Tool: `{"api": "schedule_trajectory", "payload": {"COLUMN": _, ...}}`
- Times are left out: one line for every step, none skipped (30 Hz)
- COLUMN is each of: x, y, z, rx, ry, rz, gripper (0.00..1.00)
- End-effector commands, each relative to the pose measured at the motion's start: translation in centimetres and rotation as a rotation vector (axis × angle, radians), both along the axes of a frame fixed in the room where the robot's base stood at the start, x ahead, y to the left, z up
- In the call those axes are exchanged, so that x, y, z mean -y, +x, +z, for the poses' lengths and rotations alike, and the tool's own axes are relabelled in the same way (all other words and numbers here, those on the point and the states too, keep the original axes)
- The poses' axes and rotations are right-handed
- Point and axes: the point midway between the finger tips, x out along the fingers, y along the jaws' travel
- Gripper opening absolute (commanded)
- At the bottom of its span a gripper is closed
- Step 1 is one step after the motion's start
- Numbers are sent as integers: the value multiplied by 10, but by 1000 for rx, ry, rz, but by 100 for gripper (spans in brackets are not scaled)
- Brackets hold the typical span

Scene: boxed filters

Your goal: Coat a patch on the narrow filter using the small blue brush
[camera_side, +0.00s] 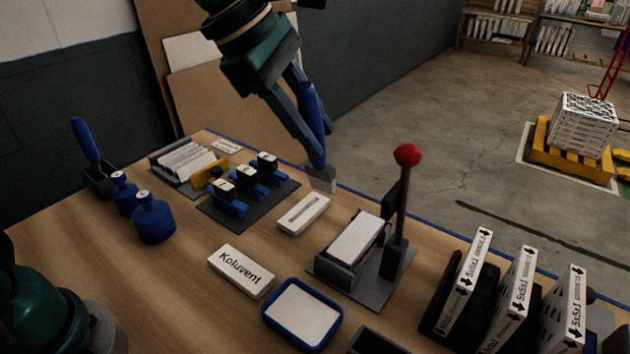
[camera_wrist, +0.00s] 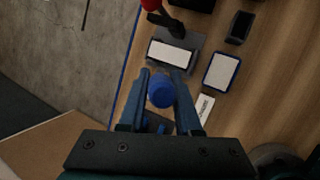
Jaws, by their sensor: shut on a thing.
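My gripper (camera_side: 308,135) is shut on a blue brush (camera_side: 312,110), which hangs bristles down with a pale grey tip. In the wrist view, the round blue handle end (camera_wrist: 160,90) shows between the two fingers. The brush tip is by the far end of a narrow white filter-like block (camera_side: 303,215) with a grey-tan strip along its top. I cannot tell whether the tip touches it. That block is hidden behind the gripper in the wrist view. Another blue brush (camera_side: 85,141) stands in a dark holder at the far left.
A press with a red-knobbed lever (camera_side: 407,155) holds a white block (camera_side: 355,238). A blue-rimmed tray (camera_side: 268,309), a "Koluvent" box (camera_side: 241,271), blue bottles (camera_side: 153,219), blue clamps (camera_side: 229,203) and racked boxes (camera_side: 466,268) surround it. Bare wood (camera_side: 195,250) lies at front left.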

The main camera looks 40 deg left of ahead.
Motion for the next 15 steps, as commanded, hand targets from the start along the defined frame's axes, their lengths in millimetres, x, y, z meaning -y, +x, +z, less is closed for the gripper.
{"api": "schedule_trajectory", "payload": {"x": 4, "y": -2, "z": 2, "rx": 1, "ry": -1, "rz": -13, "gripper": 0}}
{"api": "schedule_trajectory", "payload": {"x": 5, "y": -3, "z": 2, "rx": -1, "ry": 0, "rz": -18, "gripper": 0}}
{"api": "schedule_trajectory", "payload": {"x": 7, "y": -4, "z": 1, "rx": -2, "ry": 0, "rz": -22, "gripper": 0}}
{"api": "schedule_trajectory", "payload": {"x": 7, "y": -4, "z": 0, "rx": -3, "ry": 0, "rz": -23, "gripper": 0}}
{"api": "schedule_trajectory", "payload": {"x": 7, "y": -4, "z": -1, "rx": -4, "ry": 0, "rz": -23, "gripper": 0}}
{"api": "schedule_trajectory", "payload": {"x": 7, "y": -4, "z": -3, "rx": -5, "ry": -1, "rz": -23, "gripper": 0}}
{"api": "schedule_trajectory", "payload": {"x": 7, "y": -4, "z": -5, "rx": -5, "ry": -1, "rz": -23, "gripper": 0}}
{"api": "schedule_trajectory", "payload": {"x": 7, "y": -4, "z": -7, "rx": -5, "ry": -1, "rz": -23, "gripper": 0}}
{"api": "schedule_trajectory", "payload": {"x": 7, "y": -4, "z": -10, "rx": -5, "ry": 0, "rz": -24, "gripper": 0}}
{"api": "schedule_trajectory", "payload": {"x": 7, "y": -4, "z": -13, "rx": -6, "ry": 0, "rz": -24, "gripper": 0}}
{"api": "schedule_trajectory", "payload": {"x": 7, "y": -4, "z": -15, "rx": -6, "ry": -1, "rz": -23, "gripper": 0}}
{"api": "schedule_trajectory", "payload": {"x": 7, "y": -4, "z": -19, "rx": -6, "ry": 0, "rz": -22, "gripper": 0}}
{"api": "schedule_trajectory", "payload": {"x": 7, "y": -4, "z": -22, "rx": -6, "ry": 0, "rz": -22, "gripper": 0}}
{"api": "schedule_trajectory", "payload": {"x": 7, "y": -4, "z": -24, "rx": -7, "ry": -1, "rz": -21, "gripper": 0}}
{"api": "schedule_trajectory", "payload": {"x": 7, "y": -4, "z": -28, "rx": -6, "ry": -1, "rz": -22, "gripper": 0}}
